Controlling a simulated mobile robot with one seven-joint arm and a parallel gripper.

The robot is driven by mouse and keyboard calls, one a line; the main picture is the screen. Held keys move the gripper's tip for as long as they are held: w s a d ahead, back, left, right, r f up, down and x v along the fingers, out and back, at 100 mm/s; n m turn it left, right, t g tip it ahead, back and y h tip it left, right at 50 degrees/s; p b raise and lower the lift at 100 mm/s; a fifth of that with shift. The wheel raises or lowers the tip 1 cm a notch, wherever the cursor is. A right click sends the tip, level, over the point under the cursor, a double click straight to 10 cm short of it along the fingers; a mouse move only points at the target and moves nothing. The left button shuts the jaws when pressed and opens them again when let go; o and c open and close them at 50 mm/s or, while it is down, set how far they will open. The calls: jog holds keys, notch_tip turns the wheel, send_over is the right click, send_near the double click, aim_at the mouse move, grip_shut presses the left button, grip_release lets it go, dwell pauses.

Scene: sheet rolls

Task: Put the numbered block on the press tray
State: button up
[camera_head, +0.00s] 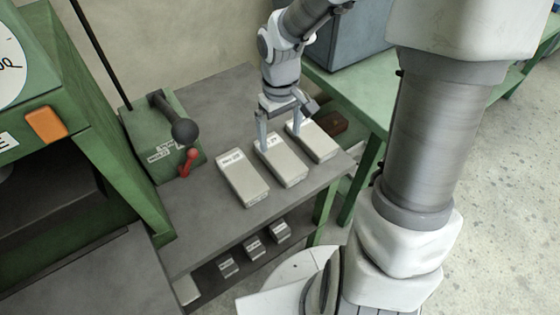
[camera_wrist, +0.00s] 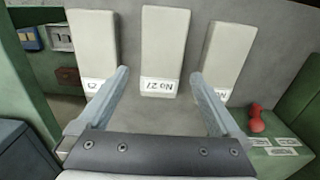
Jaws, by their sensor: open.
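Three pale numbered blocks lie side by side on a grey bench top (camera_head: 240,100). The middle block (camera_head: 282,163) reads "No 27" in the wrist view (camera_wrist: 165,42). The left block (camera_head: 243,180) and right block (camera_head: 318,142) also carry labels that I cannot fully read. My gripper (camera_head: 280,138) is open over the label end of the middle block. In the wrist view my gripper (camera_wrist: 160,75) has its fingers apart, with that block's label end showing between them. I cannot tell their height above it. A press tray is not clearly identifiable.
A green machine (camera_head: 110,150) with a dark opening stands left. A green box (camera_head: 160,140) with black and red knobbed levers stands behind the blocks' left. Small blocks (camera_head: 254,247) sit on a lower shelf. A blue-grey box (camera_head: 350,50) stands on the green table.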

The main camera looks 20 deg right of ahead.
aim_at(280, 155)
jog(key=f+b, duration=0.1)
jog(key=f, duration=0.3)
jog(key=f+b, duration=0.1)
jog(key=f, duration=0.2)
jog(key=shift+s+a+f, duration=0.1)
jog(key=shift+s+f, duration=0.1)
jog(key=shift+f, duration=0.15)
jog(key=shift+r, duration=0.1)
grip_shut()
jog(key=shift+r, duration=0.1)
